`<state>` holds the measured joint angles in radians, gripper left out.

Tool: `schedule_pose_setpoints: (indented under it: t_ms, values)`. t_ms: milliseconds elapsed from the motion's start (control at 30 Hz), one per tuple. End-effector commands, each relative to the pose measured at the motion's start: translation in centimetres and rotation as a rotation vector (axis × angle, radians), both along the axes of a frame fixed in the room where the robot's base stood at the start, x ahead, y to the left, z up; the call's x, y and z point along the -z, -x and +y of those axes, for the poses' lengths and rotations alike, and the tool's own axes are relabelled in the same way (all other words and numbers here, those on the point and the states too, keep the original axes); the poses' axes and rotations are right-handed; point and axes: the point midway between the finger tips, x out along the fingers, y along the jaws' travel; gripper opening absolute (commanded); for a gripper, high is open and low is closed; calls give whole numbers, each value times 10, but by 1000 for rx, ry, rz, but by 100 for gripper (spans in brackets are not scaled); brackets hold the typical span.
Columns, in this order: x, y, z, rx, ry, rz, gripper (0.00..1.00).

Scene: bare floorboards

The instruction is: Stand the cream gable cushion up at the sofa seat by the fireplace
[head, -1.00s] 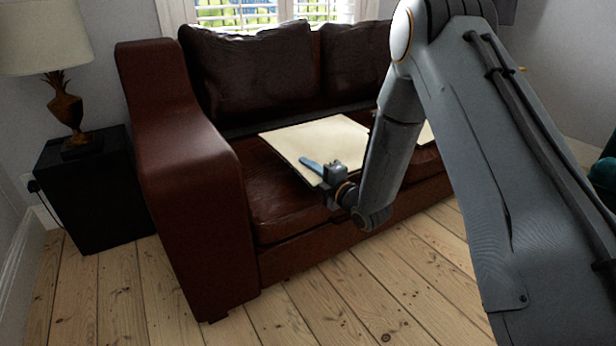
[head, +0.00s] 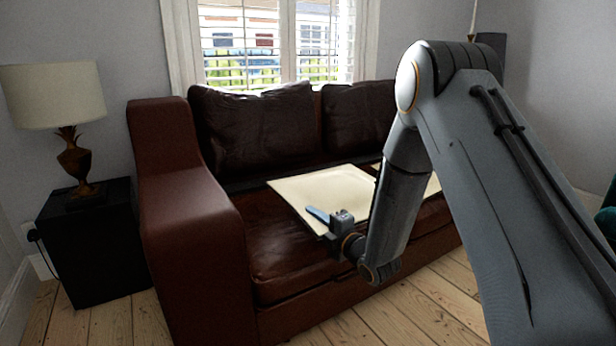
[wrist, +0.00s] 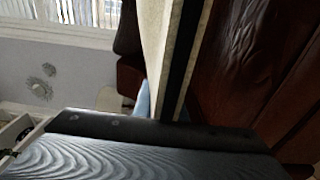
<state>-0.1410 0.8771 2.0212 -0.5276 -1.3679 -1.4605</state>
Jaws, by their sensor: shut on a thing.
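The cream cushion (head: 325,190) shows in the head view as a flat, pale slab, lying nearly level at the sofa seat. My gripper (head: 330,219) is shut on its near edge. A second cream part (head: 433,186) shows right of my arm; my arm hides whether the two join. In the wrist view the cream slab (wrist: 153,40) runs up from the jaws, with a dark strip along it and another cream face beside that. The dark red leather sofa (head: 190,225) is under and behind the cushion. I cannot tell whether the cushion touches the seat.
Dark brown back cushions (head: 255,130) line the sofa's back, below a shuttered window (head: 270,50). A black side table (head: 95,245) with a lamp (head: 60,95) stands left of the sofa arm. Bare floorboards (head: 420,300) are clear in front. No fireplace is identifiable.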

Motion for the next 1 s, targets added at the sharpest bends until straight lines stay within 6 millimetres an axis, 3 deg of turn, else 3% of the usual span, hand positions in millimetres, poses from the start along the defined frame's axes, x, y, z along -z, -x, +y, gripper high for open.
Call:
schedule_pose_setpoints:
  t_ms: [367,600,1000]
  values:
    - [4,41,-91,257,0,0,0]
    - [4,78,-151,433,1,-1,0]
    - [-1,127,-212,622,0,-3,0]
